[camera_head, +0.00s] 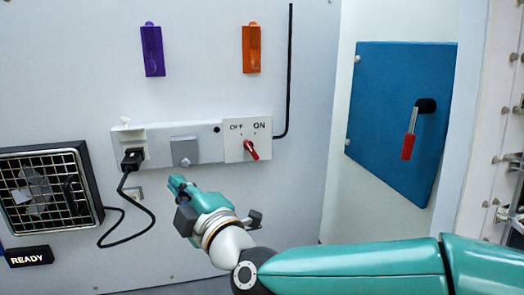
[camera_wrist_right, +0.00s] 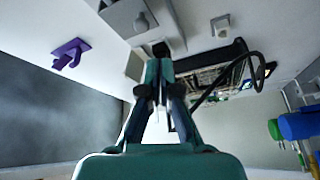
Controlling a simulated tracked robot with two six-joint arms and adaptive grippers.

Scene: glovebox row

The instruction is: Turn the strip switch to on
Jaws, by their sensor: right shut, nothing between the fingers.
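The power strip (camera_head: 207,155) is a white bar on the grey wall panel. Its strip switch (camera_head: 250,150) is a red knob on a white plate at the right end, marked OFF on the left and ON on the right. The knob is tilted, its upper end leaning left toward OFF. My right gripper (camera_head: 177,184) is below the strip, left of the switch and apart from it. Its fingers are shut and empty; they also show in the right wrist view (camera_wrist_right: 158,75). My left gripper is out of view.
A black plug (camera_head: 132,159) with a looping cable sits at the strip's left end, beside a grey cover (camera_head: 185,151). A grille (camera_head: 45,187) and READY sign (camera_head: 28,256) are at left. Purple (camera_head: 152,50) and orange (camera_head: 251,48) holders hang above. A blue panel (camera_head: 390,100) is right.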

